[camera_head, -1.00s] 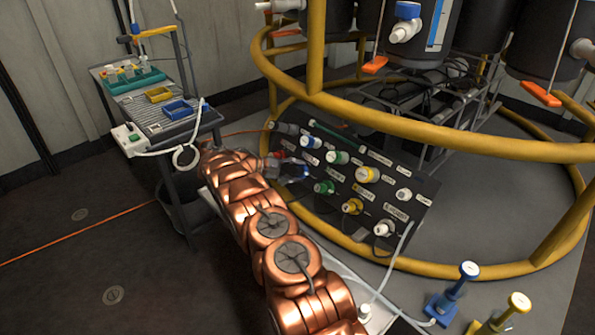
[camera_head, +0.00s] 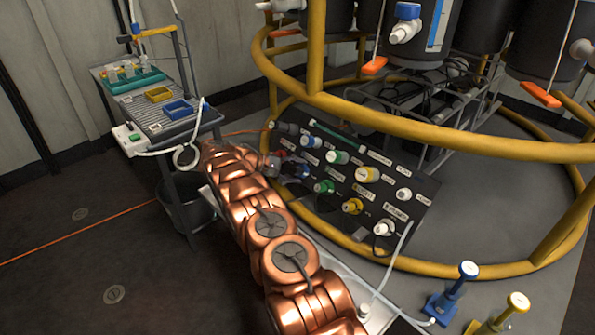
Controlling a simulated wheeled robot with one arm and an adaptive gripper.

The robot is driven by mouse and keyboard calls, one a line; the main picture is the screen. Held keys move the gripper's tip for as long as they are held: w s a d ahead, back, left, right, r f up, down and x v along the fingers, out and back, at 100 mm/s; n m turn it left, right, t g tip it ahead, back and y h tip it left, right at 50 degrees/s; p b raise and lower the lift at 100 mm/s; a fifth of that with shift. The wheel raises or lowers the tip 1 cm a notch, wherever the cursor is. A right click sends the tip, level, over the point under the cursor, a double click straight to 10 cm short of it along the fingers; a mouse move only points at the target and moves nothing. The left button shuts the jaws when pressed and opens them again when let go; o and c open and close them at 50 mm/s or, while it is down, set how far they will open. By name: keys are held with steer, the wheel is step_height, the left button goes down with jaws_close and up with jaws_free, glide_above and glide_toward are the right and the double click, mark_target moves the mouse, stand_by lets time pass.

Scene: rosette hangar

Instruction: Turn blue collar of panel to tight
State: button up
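The dark sloped panel (camera_head: 345,235) stands in the middle and carries rows of coloured collars and white labels. One blue collar (camera_head: 311,142) with a white end sits in its upper left part. A second blue part (camera_head: 303,171) shows lower down, right at the end of my arm. My gripper (camera_head: 290,169) is at the panel's left side, beside this lower blue part. It is small and partly hidden by my copper arm, so I cannot tell whether its fingers touch or grip the blue part.
Green (camera_head: 338,157) and yellow (camera_head: 367,174) collars sit close by on the panel. A yellow ring rail (camera_head: 440,137) passes above and behind it. A trolley (camera_head: 150,110) with trays stands at left. Blue (camera_head: 455,290) and yellow (camera_head: 505,310) stands are at lower right.

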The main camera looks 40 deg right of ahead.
steer(key=shift+o, duration=0.8)
steer(key=v, duration=0.7)
steer(key=shift+a, duration=0.15)
steer(key=shift+r, duration=0.15)
